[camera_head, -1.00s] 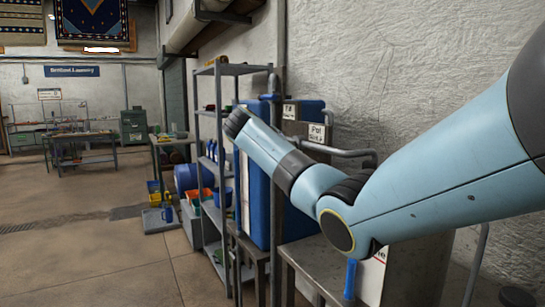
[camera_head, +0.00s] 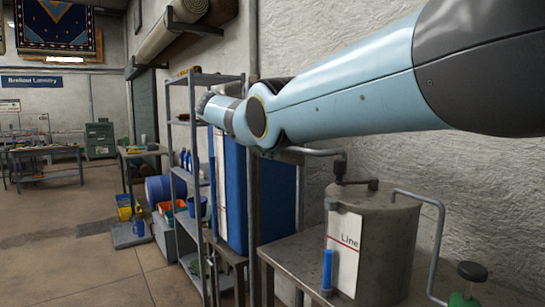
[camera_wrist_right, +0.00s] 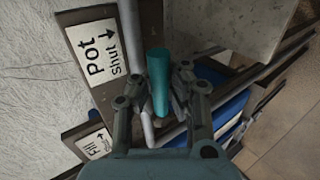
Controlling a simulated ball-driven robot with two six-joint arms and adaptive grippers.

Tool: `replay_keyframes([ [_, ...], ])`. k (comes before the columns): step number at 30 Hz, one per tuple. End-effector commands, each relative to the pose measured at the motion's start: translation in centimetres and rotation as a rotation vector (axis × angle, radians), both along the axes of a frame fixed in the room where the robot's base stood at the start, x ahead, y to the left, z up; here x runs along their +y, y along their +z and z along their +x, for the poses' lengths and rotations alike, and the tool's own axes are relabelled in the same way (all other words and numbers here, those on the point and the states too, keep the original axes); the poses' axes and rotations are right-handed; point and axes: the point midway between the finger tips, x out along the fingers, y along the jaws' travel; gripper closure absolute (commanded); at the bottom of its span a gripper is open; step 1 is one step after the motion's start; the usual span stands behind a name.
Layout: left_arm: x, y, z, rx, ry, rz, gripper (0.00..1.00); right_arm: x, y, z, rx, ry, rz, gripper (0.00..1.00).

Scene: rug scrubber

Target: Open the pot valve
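In the right wrist view, a teal handle (camera_wrist_right: 158,80) stands beside a sign (camera_wrist_right: 104,45) reading "Pot" and "Shut" with an arrow. My right gripper (camera_wrist_right: 160,85) is open, with one finger on each side of the handle. I see gaps beside the handle; contact cannot be told. In the head view my right arm reaches across from the right, and its gripper is hidden at the far end; the pot sign is hidden there too. My left gripper is not in view.
A "Fill" sign (camera_wrist_right: 95,146) is at the lower left in the wrist view. Tall blue tank (camera_head: 232,195) and a metal shelf (camera_head: 172,150) stand left of the pot. Floor at left is open.

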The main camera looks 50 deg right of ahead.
Motion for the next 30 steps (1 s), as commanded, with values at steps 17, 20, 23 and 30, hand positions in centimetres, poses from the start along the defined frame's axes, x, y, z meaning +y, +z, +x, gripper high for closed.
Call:
replay_keyframes([
  [17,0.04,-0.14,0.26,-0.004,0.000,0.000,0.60,0.22,0.79,0.53,0.001,0.011,-0.001,0.94],
  [20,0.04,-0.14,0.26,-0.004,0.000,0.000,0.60,0.20,0.75,0.49,0.002,0.010,0.000,0.81],
  [23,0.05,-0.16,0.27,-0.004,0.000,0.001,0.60,0.16,0.59,0.38,0.005,0.007,0.001,0.68],
  [30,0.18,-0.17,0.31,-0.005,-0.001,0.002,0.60,0.06,0.37,0.20,0.009,0.004,0.002,0.61],
])
